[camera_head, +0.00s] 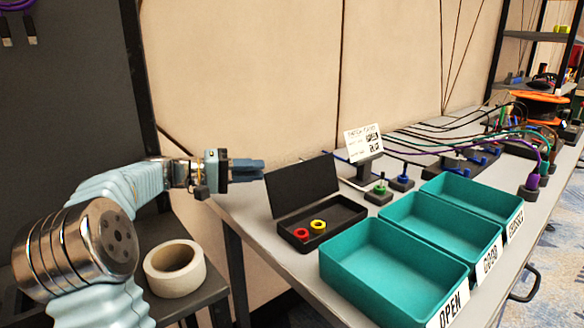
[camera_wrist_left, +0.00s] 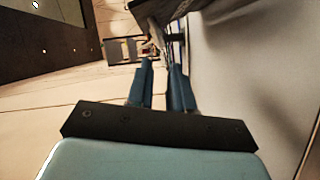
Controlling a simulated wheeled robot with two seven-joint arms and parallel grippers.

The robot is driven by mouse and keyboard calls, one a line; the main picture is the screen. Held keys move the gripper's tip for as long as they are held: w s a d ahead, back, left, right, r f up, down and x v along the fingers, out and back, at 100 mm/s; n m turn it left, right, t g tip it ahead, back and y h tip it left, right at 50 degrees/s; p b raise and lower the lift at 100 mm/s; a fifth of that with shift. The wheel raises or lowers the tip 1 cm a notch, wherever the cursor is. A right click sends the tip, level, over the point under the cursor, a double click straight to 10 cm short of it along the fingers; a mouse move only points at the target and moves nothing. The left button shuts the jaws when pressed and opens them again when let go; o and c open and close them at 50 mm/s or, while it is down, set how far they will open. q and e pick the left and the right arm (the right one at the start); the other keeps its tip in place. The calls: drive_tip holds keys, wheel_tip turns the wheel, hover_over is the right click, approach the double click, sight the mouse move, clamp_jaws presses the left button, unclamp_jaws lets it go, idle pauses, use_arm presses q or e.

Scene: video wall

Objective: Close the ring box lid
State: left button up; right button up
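The black ring box (camera_head: 345,212) sits on the table with its lid (camera_head: 303,184) raised and leaning back. A red ring (camera_head: 300,234) and a yellow ring (camera_head: 318,226) are inside the box near its front left. My left gripper (camera_head: 262,169) is just left of the lid's upper left corner, its fingers pointing right. I cannot tell whether it touches the lid. In the left wrist view, its two blue fingers (camera_wrist_left: 161,66) are a little apart with nothing seen between them. My right gripper is not in view.
Three teal trays (camera_head: 395,272) line the table's front, right of the box. A small sign (camera_head: 363,143) and coloured plugs (camera_head: 402,180) stand behind it. A tape roll (camera_head: 174,268) lies on a lower dark surface at the left. Cables fill the table's far end.

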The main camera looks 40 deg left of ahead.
sight(293, 169)
use_arm(q)
drive_tip(key=p+x, duration=0.1)
drive_tip(key=x, duration=0.9)
clamp_jaws()
